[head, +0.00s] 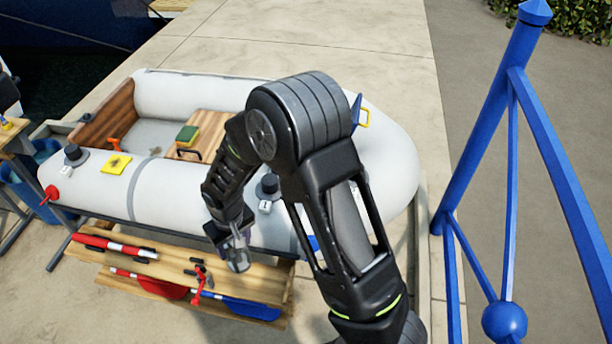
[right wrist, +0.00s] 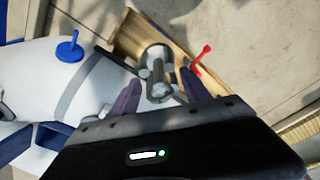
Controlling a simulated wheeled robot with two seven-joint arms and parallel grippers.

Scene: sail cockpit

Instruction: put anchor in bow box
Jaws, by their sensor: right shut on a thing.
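My right gripper (head: 236,252) is shut on a grey metal piece, which I take to be the anchor (head: 239,265), and holds it above the front edge of the wooden shelf. In the right wrist view the anchor (right wrist: 156,72) sits between the two fingers (right wrist: 157,92) with its rounded end outward. I cannot make out a clearly marked bow box. A blue edge (head: 356,110) with a yellow handle shows at the rounded right end of the inflatable boat, mostly behind my arm; I cannot tell whether it is the box. My left gripper is not in view.
The wooden shelf (head: 160,258) below holds red and blue paddles. A blue railing (head: 480,130) stands at the right. Pavement (head: 320,40) behind the boat is clear.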

